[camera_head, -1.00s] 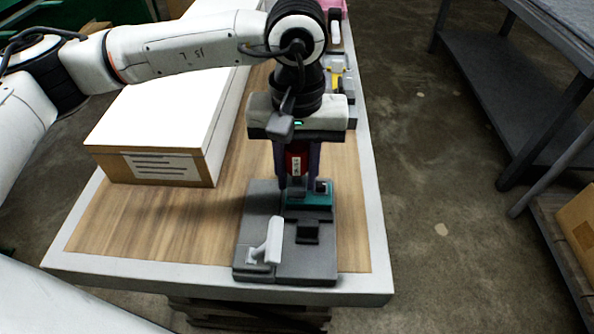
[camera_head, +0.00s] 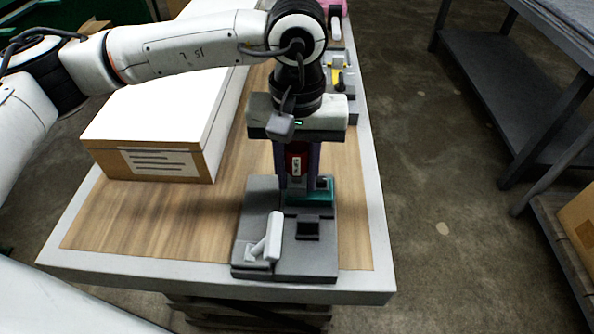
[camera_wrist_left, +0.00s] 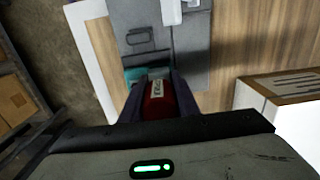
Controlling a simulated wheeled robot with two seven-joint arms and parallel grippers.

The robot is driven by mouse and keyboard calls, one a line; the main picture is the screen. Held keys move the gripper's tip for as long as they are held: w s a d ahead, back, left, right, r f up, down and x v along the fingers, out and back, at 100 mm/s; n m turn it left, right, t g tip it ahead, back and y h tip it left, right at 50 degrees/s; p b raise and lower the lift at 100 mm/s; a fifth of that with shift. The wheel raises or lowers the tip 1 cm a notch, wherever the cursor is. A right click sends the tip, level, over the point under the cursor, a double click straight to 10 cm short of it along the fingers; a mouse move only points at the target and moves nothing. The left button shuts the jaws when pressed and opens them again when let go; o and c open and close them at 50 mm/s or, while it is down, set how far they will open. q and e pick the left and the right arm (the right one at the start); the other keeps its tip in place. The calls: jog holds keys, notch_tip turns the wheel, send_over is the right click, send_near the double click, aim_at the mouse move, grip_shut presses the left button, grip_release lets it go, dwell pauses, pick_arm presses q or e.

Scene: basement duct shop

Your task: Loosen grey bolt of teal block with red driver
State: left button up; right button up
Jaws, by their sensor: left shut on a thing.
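My left gripper (camera_head: 297,182) points down over the grey fixture (camera_head: 300,264) and is shut on the red driver (camera_head: 296,164). The red driver also shows between the fingers in the left wrist view (camera_wrist_left: 158,103). The teal block (camera_head: 311,197) sits on the fixture right at the driver's lower end, and a corner of it shows in the left wrist view (camera_wrist_left: 133,74). The driver's tip and the grey bolt under it are hidden by the gripper and block, so I cannot tell whether they touch. My right gripper is not in view.
A white-grey lever clamp (camera_head: 272,238) stands on the fixture's front left. A large white-topped box (camera_head: 150,125) lies left of the gripper on the wooden table (camera_head: 130,225). Yellow and grey items (camera_head: 343,78) stand behind. The table's right strip is clear.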

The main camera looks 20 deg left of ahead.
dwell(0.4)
pick_arm(q)
jog(key=shift+n+b, duration=0.8)
jog(key=shift+n, duration=1.2)
jog(key=shift+n+b, duration=0.3)
jog(key=shift+b, duration=0.05)
jog(key=shift+n+b, duration=0.35)
jog(key=shift+n, duration=0.75)
